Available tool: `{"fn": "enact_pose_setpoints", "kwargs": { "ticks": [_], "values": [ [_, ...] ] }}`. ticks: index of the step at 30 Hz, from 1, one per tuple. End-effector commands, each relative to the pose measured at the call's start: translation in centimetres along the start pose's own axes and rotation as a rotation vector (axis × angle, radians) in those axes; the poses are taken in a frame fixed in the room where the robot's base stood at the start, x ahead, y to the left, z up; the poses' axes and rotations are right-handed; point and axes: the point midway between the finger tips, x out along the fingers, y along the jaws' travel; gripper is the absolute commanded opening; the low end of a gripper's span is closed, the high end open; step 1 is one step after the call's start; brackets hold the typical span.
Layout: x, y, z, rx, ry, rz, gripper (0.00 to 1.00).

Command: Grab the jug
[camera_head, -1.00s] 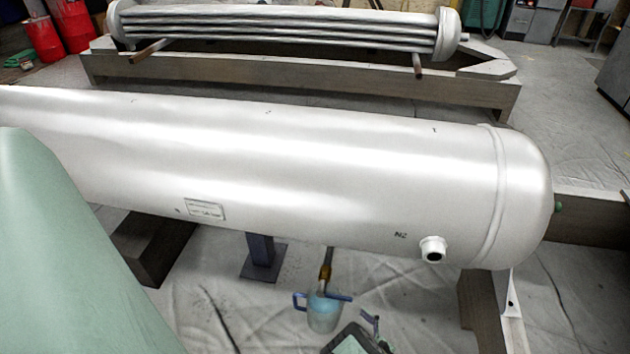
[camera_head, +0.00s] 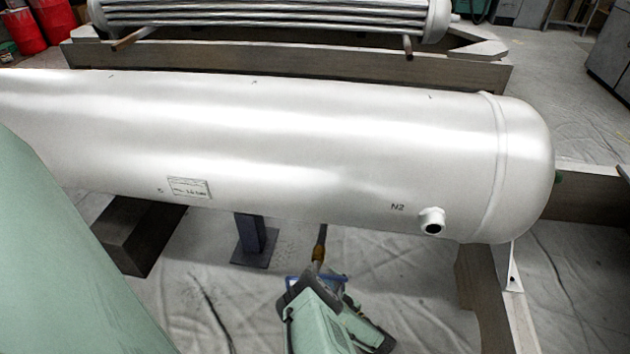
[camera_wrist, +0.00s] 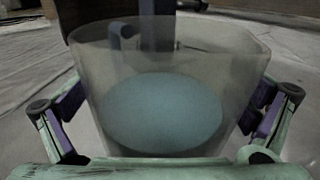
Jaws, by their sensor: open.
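The jug (camera_wrist: 165,112) is a clear, grey-tinted vessel that is wide at the top, with a pale blue oval area showing inside. It fills the middle of the wrist view and stands upright. My gripper (camera_wrist: 168,122) is open, with one finger on each side of the jug; I cannot tell whether the pads touch its wall.
A large white tank (camera_head: 300,150) lies just above and behind the jug. A pipe with a brass-coloured fitting (camera_head: 319,252) hangs above it. A blue post (camera_head: 251,236) stands to the left, a beam (camera_head: 500,310) to the right. Sheeted floor (camera_head: 410,300) is clear between.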

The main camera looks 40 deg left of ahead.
Motion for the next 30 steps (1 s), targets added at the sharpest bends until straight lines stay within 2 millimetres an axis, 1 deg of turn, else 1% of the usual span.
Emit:
{"fn": "enact_pose_setpoints", "kwargs": {
  "ticks": [6, 30],
  "values": [
    [0.13, 0.00, 0.01, 0.000, 0.002, 0.000, 1.00],
    [0.11, 0.02, -0.01, 0.000, 0.001, 0.001, 0.47]
  ]
}}
